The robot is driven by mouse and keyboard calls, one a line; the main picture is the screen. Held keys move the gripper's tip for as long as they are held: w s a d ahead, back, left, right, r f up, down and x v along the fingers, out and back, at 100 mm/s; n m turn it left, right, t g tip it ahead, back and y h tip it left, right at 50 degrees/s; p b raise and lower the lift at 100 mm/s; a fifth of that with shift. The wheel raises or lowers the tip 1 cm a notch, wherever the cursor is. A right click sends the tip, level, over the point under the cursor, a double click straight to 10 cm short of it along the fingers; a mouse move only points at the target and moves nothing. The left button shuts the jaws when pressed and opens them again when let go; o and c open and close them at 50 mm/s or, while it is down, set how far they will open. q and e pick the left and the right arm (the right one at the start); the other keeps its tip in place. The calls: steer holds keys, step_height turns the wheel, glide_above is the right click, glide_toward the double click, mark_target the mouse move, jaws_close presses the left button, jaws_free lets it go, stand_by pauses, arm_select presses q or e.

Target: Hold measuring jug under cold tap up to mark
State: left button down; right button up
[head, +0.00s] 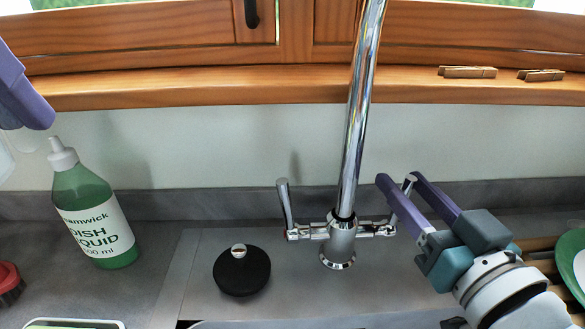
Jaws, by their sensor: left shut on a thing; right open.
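The chrome mixer tap (338,243) stands at the back of the sink, its tall spout (362,100) running up out of view. It has a left lever (285,205) and a right lever (409,184); no hot or cold marking is readable. My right gripper (398,180) is open, its purple fingers on either side of the right lever. Contact cannot be told. My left gripper (28,95) is at the upper left edge, mostly cut off. A clear edge below it seems to be the measuring jug (5,158); its mark and water level are out of view.
A green dish liquid bottle (95,212) stands at the left. A black plug (242,270) lies left of the tap. A red-topped object (9,280) is at the left edge. Clothes pegs (467,72) lie on the wooden sill. A green plate (572,262) stands in a wooden rack (540,244) at the right.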

steer(key=shift+w, duration=0.2)
steer(key=shift+c, duration=0.2)
jaws_close()
stand_by(0.9)
